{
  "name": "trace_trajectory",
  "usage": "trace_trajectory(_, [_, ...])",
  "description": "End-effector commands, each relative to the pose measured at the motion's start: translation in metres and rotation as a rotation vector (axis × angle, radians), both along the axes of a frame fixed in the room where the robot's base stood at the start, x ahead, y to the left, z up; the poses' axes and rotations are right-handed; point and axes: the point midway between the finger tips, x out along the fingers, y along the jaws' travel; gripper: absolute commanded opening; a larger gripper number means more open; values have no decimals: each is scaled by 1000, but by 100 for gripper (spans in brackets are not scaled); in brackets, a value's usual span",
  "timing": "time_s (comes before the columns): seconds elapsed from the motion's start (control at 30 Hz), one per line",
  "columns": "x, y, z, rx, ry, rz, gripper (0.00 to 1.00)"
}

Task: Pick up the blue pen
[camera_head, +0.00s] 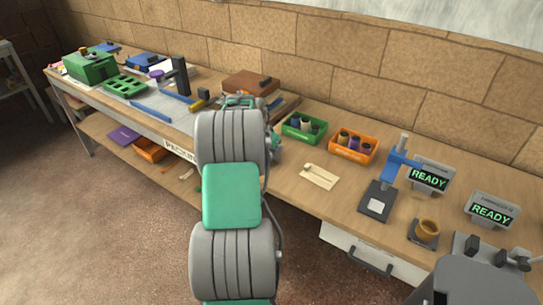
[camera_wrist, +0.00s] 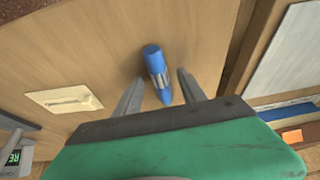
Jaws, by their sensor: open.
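The blue pen (camera_wrist: 155,66) lies on the wooden table in the wrist view, a thick blue barrel with a pale label and a tapered end pointing back to my gripper. My gripper (camera_wrist: 158,86) is open, with one grey finger on each side of the pen's tapered part. The fingers look apart from the pen; I cannot tell how high they are above the table. In the head view my arm covers this spot, and I do not make out the pen there.
A pale card (camera_head: 318,176) with a small piece on it lies right of my arm. A green bin (camera_head: 304,138) and an orange bin (camera_head: 353,157) stand behind it. A blue press (camera_head: 376,201) stands farther right. Brown boxes (camera_head: 250,83) stand behind my arm.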

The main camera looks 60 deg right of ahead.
Motion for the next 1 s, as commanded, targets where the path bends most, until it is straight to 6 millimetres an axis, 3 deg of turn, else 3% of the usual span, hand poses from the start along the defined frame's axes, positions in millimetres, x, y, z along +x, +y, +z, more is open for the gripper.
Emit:
trace_trajectory(0.23, [0, -1, -2, -1, 0, 1, 47])
trace_trajectory(0.8, [1, -1, -2, -1, 0, 1, 1])
trace_trajectory(1.0, [1, -1, -2, -1, 0, 1, 0])
